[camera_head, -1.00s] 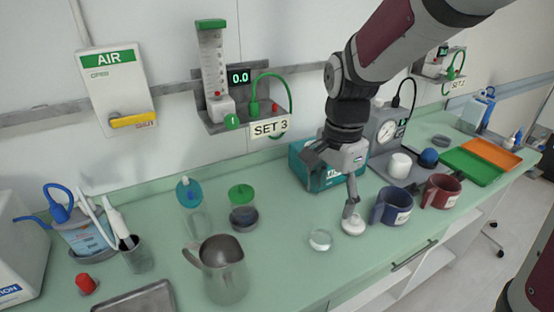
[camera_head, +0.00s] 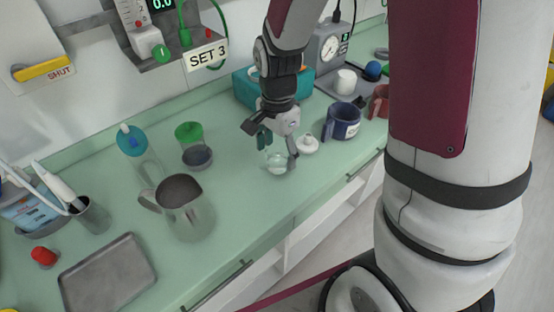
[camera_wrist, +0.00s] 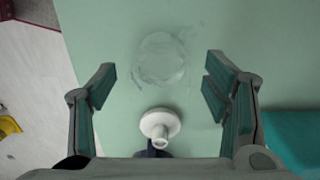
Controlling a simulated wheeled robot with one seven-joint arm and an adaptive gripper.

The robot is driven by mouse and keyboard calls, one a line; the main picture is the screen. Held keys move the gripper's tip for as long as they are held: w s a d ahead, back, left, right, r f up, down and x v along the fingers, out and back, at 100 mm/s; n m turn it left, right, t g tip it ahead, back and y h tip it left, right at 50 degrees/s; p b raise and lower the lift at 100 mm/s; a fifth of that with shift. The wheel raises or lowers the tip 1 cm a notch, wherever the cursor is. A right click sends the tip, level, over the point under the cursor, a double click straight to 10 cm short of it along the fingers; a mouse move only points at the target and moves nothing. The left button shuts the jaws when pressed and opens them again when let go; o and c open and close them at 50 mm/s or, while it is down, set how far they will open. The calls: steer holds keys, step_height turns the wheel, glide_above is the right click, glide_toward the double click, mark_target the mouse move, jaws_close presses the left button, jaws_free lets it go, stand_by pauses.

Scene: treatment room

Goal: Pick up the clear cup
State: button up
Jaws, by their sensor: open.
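The clear cup (camera_head: 276,163) is a small, low, see-through round piece on the green counter. In the wrist view the clear cup (camera_wrist: 162,58) lies ahead, between the lines of the two fingers and a little beyond their tips. My gripper (camera_head: 277,150) is open just above and around the cup in the head view, with one finger partly in front of it. In the wrist view my gripper (camera_wrist: 160,74) has its fingers wide apart with nothing held between them. I cannot tell the exact height of the fingertips over the cup.
A white knobbed piece (camera_head: 307,145) sits close beside the cup; the wrist view shows it too (camera_wrist: 158,125).

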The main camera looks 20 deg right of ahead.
steer(key=shift+f, duration=1.35)
steer(key=c, duration=1.3)
steer(key=shift+w+r, duration=0.1)
steer(key=shift+r, duration=0.1)
steer(key=shift+r, duration=1.35)
steer(key=s+d, duration=0.1)
steer(key=s, duration=0.2)
steer(key=s+d+r, duration=0.1)
steer(key=s, duration=0.2)
steer(key=s+d, duration=0.1)
steer(key=s, duration=0.3)
steer(key=shift+d+r, duration=0.15)
steer(key=shift+r, duration=0.1)
steer(key=p, duration=0.1)
steer(key=s+p, duration=0.1)
steer(key=p, duration=0.1)
steer(key=shift+d+r, duration=0.15)
steer(key=shift+r, duration=0.1)
steer(key=shift+s+d+p, duration=0.2)
steer(key=shift+s+p, duration=0.5)
steer(key=shift+p, duration=0.25)
steer(key=shift+s+d+p, duration=0.25)
steer(key=shift+s+p, duration=0.45)
steer(key=shift+p, duration=0.25)
steer(key=shift+s+d+p, duration=0.2)
steer(key=shift+s+p, duration=0.5)
steer(key=shift+p, duration=0.25)
